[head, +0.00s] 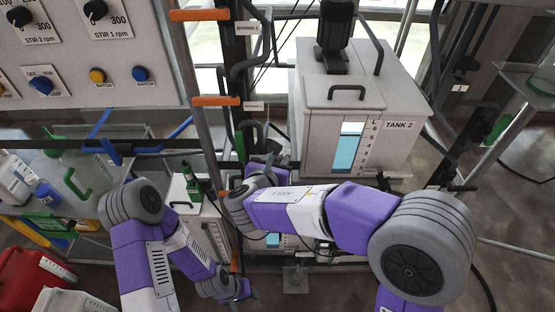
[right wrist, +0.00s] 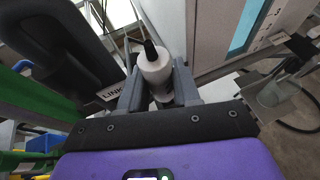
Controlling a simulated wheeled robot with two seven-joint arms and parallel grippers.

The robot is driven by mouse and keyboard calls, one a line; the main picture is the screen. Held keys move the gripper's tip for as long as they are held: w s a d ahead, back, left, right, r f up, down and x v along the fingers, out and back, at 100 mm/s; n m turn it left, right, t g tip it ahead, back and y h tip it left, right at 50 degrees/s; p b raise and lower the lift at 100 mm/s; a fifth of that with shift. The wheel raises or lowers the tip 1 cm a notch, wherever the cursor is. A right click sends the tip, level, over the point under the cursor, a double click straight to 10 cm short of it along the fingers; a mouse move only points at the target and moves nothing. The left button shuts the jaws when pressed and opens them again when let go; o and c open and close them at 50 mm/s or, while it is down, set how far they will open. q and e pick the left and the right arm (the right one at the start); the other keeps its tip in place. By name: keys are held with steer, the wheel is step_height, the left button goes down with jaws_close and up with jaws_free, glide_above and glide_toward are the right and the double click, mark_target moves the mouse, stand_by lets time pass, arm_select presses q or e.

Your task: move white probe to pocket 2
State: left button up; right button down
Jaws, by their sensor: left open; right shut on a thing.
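The white probe (right wrist: 155,72) is a pale cylinder with a black cable end, seen in the right wrist view between the two grey fingers of my right gripper (right wrist: 158,86). The fingers are shut on its sides. In the head view my right gripper (head: 266,166) is beside the front left of the tank labelled TANK 2, and I cannot make out the probe there. My left gripper (head: 246,292) is low in the head view, open, with nothing seen between its fingers. I cannot pick out pocket 2 in either view.
TANK 2 (head: 325,115) stands right of my right gripper. An upright post with orange brackets (head: 214,102) stands close on its left. A control panel (head: 85,50) is at upper left. Bottles and a red container (head: 30,282) lie at lower left. Bare floor (head: 325,288) shows at bottom.

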steer(key=c, duration=0.7)
jaws_free()
steer(key=s+r+p, duration=0.1)
steer(key=r, duration=0.1)
steer(key=s+r+p, duration=0.1)
steer(key=r+p, duration=0.1)
steer(key=s+a+r+p, duration=0.1)
steer(key=r, duration=0.1)
steer(key=shift+s+p, duration=0.35)
steer(key=p+v, duration=0.1)
steer(key=v, duration=0.6)
steer(key=shift+s+a+r, duration=0.1)
steer(key=shift+s, duration=0.2)
